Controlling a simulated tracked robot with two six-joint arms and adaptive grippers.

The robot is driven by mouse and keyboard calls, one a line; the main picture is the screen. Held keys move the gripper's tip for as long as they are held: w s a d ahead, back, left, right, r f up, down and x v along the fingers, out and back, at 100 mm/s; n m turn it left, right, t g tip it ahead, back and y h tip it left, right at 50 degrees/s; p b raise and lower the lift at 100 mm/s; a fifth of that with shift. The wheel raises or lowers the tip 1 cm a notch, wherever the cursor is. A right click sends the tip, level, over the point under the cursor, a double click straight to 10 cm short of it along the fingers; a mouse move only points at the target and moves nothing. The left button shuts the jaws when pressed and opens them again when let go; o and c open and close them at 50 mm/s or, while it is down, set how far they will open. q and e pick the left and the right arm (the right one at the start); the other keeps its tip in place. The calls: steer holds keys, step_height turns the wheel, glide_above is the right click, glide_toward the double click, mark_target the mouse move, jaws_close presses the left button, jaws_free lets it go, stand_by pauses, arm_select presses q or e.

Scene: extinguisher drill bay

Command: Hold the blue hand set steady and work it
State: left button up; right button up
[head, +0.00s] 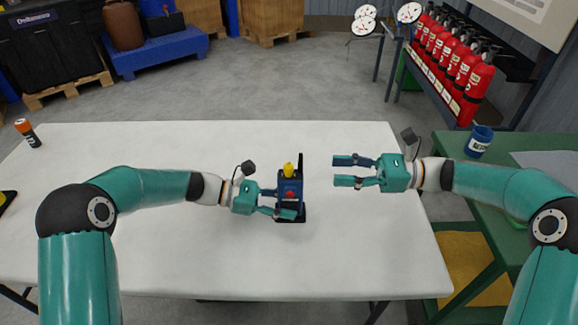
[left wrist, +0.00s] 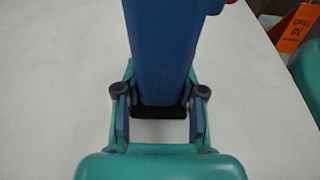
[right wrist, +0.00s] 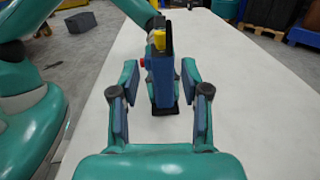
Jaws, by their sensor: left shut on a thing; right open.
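The blue hand set (head: 291,188) stands upright on the white table, with a yellow knob (head: 288,169) and a black aerial on top, a red button on its side and a dark base. My left gripper (head: 282,203) is shut on its body from the left. In the left wrist view the blue body (left wrist: 160,50) fills the space between the fingers. My right gripper (head: 352,171) is open and empty, to the right of the hand set and apart from it. The right wrist view shows the hand set (right wrist: 160,75) ahead, between and beyond the open fingers.
The white table (head: 200,260) is mostly clear around the hand set. An orange and black cylinder (head: 27,132) stands at the far left. Red extinguishers (head: 470,85) stand on a rack behind.

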mark_target(288, 165)
steer(key=a, duration=1.1)
steer(key=shift+w+a, duration=0.35)
steer(key=shift+c, duration=0.3)
jaws_close()
